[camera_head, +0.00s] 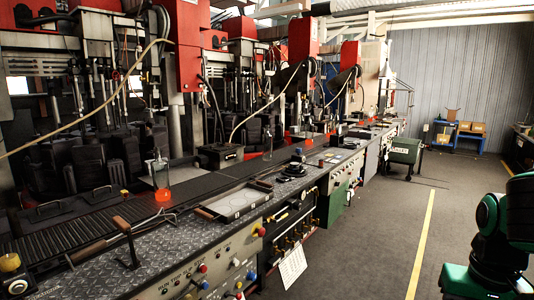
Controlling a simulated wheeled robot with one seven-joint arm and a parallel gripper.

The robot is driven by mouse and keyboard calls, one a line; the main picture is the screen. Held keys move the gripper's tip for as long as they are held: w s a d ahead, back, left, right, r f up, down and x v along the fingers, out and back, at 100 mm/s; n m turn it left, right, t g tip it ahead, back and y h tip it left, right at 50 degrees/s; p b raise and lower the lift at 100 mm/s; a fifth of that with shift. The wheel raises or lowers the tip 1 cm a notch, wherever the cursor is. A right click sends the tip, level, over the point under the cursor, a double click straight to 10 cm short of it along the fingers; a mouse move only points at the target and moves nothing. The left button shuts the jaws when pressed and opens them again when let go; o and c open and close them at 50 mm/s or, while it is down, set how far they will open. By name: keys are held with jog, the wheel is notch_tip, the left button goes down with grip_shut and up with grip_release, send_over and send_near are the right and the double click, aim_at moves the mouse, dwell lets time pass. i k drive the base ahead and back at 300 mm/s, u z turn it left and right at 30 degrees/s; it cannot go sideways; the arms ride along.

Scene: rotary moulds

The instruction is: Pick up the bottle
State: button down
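A clear bottle (161,174) stands upright on the dark machine bed at left centre. An orange-red glow (163,195) shows at its base. A second bottle-like clear shape (267,146) stands farther back along the line, also with an orange glow at its foot. More orange glows farther off are too small to make out. Part of my green and black arm shows at the right edge, well apart from the bottles. My gripper is out of the picture, so whether it is open or shut does not show.
A long machine bench (180,255) with buttons, valves and handles runs from front left to the back. Hoses hang above. The grey floor (385,220) on the right is clear.

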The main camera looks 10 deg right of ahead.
aim_at(267, 138)
jog(key=z, duration=0.9)
jog(key=k, duration=1.15)
jog(key=z, duration=1.05)
jog(key=i, duration=1.15)
jog(key=u, duration=0.3)
jog(key=i, duration=1.15)
jog(key=u, duration=0.55)
jog(key=i, duration=1.15)
jog(key=u, duration=0.9)
jog(key=i, duration=0.9)
jog(key=u, duration=0.75)
